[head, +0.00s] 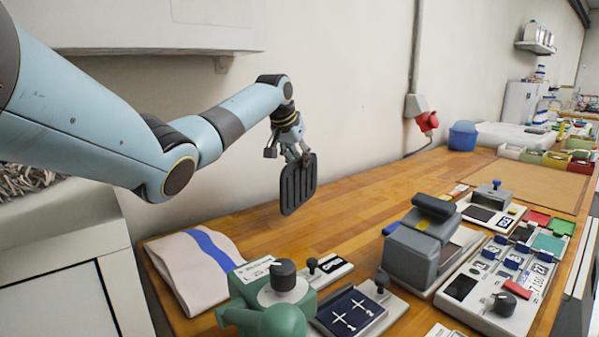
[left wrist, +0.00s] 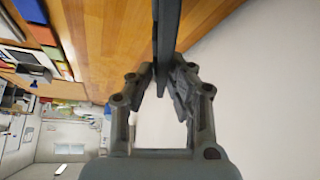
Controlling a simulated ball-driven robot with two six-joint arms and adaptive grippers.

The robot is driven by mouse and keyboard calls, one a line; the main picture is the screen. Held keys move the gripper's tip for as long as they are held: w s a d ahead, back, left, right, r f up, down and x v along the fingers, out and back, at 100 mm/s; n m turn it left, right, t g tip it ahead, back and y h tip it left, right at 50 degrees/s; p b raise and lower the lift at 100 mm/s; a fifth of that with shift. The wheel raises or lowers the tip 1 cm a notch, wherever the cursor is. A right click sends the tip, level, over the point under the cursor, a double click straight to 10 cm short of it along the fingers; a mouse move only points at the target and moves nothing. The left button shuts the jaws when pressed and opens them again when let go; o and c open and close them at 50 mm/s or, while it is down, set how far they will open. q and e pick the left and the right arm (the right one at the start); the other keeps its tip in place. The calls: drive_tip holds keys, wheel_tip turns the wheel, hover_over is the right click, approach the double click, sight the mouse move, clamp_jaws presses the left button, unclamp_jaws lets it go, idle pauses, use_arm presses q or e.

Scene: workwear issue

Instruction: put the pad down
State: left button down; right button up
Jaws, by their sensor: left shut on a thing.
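The pad (head: 299,184) is a dark grey, ribbed, roughly square plate. My left gripper (head: 304,157) is shut on its upper edge and holds it upright above the wooden table, near the wall. In the left wrist view the pad (left wrist: 168,30) shows edge-on as a dark strip between the two fingers of the gripper (left wrist: 163,78). The wooden table (head: 345,205) has bare room below and to the right of the pad. My right gripper is not in view.
A folded cloth with a blue stripe (head: 195,263) lies at the table's left end. A green device (head: 265,315), a grey press-like device (head: 420,250) and a control panel (head: 490,300) stand along the front. A red plug (head: 427,122) is on the wall.

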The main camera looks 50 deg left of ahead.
sight(298, 174)
use_arm(q)
drive_tip(key=f, duration=0.4)
drive_tip(key=shift+s+a+f, duration=0.1)
drive_tip(key=shift+s+f, duration=0.1)
drive_tip(key=c, duration=1.3)
unclamp_jaws()
drive_tip(key=shift+f, duration=0.1)
drive_tip(key=shift+o, duration=0.2)
